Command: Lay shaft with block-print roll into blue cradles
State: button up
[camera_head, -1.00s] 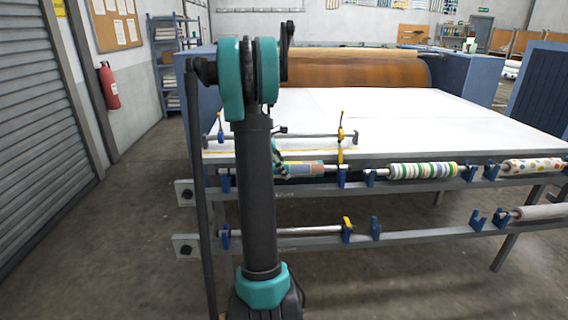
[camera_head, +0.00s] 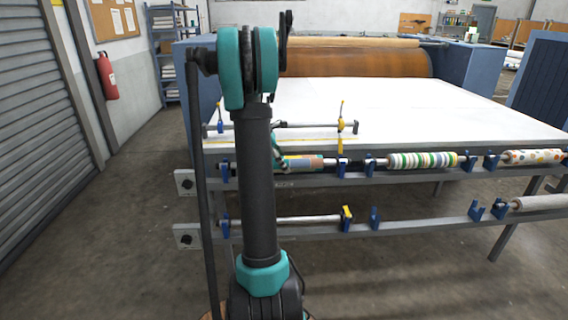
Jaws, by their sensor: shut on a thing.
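The block-print roll (camera_head: 303,163), with orange, blue and green patches, lies level along the upper front rail of the press table. Its right shaft end is by a blue cradle (camera_head: 342,168). Another blue cradle (camera_head: 226,171) stands on the rail left of my arm. My gripper (camera_head: 279,158) is mostly behind my arm; its teal part shows at the roll's left portion, shut on the shaft with the roll. My arm hides the left part of the shaft. I cannot tell whether the shaft rests in the cradles or is just above them.
A striped roll (camera_head: 422,160) and a dotted roll (camera_head: 531,156) lie farther right on the upper rail. A bare shaft (camera_head: 308,219) and a grey roll (camera_head: 540,202) lie on the lower rail (camera_head: 420,228). Another bar (camera_head: 300,125) stands above the white table (camera_head: 430,110).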

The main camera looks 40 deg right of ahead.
jog(key=shift+f, duration=0.3)
jog(key=o, duration=1.6)
jog(key=shift+o, duration=0.2)
jog(key=v, duration=1.2)
jog(key=s+a+f+m+t+y, duration=0.1)
jog(key=s+a+f+m, duration=0.3)
jog(key=a, duration=0.6)
jog(key=s+a+f+m+t+y, duration=0.2)
jog(key=s+a+f+m+t, duration=0.1)
jog(key=s+a+f, duration=0.4)
jog(key=s+a+f+m+t+y, duration=0.2)
jog(key=s+a+f, duration=0.4)
jog(key=s+a, duration=0.4)
jog(key=a+m+t, duration=0.1)
jog(key=a+m, duration=0.1)
jog(key=a, duration=0.3)
jog(key=shift+s+f+m, duration=0.3)
jog(key=shift+s+m, duration=0.05)
jog(key=shift+m, duration=0.05)
